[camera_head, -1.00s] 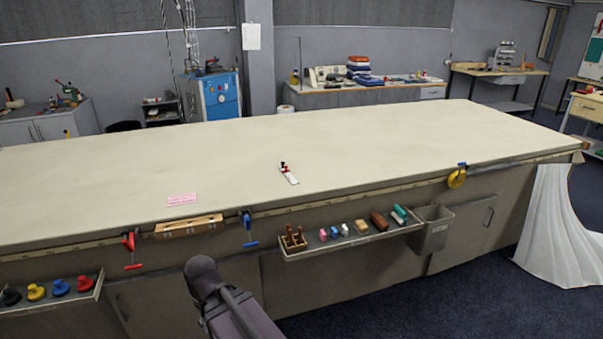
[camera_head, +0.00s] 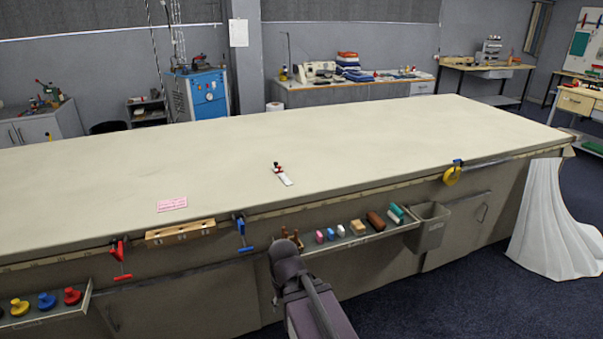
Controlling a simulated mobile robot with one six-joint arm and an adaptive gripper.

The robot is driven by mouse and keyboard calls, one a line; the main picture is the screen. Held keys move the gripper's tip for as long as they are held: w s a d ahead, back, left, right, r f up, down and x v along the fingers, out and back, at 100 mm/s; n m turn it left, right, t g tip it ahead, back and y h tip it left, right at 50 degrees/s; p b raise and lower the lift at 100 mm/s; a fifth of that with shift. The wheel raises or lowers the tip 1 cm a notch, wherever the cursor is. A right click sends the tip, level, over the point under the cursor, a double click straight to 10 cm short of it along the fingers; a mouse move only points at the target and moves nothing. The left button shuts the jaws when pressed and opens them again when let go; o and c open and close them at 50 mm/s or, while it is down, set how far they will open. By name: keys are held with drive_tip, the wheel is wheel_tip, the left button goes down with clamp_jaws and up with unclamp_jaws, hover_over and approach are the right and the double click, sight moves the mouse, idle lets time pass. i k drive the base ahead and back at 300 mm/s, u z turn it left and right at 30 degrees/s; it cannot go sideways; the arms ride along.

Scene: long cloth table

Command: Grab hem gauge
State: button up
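The hem gauge (camera_head: 284,178) looks like a short white strip with a small red and black piece at its far end. It lies alone on the cream cloth table (camera_head: 360,140), a little back from the front edge near the middle. A dark part of my arm shows at the bottom centre, in front of the table's side. My gripper cannot be made out in this view, so its distance from the gauge and its opening are hidden.
A pink paper (camera_head: 172,203) lies left of the gauge. Along the front side are a wooden block (camera_head: 180,233), red (camera_head: 119,258) and blue (camera_head: 242,235) clamps, a shelf of small items (camera_head: 350,240) and a grey bin (camera_head: 428,227). Most of the tabletop is clear.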

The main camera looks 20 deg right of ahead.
sight(283, 176)
drive_tip(key=z, duration=0.3)
drive_tip(key=k, duration=0.65)
drive_tip(key=u, duration=0.5)
drive_tip(key=i, duration=1.95)
drive_tip(key=z, duration=0.75)
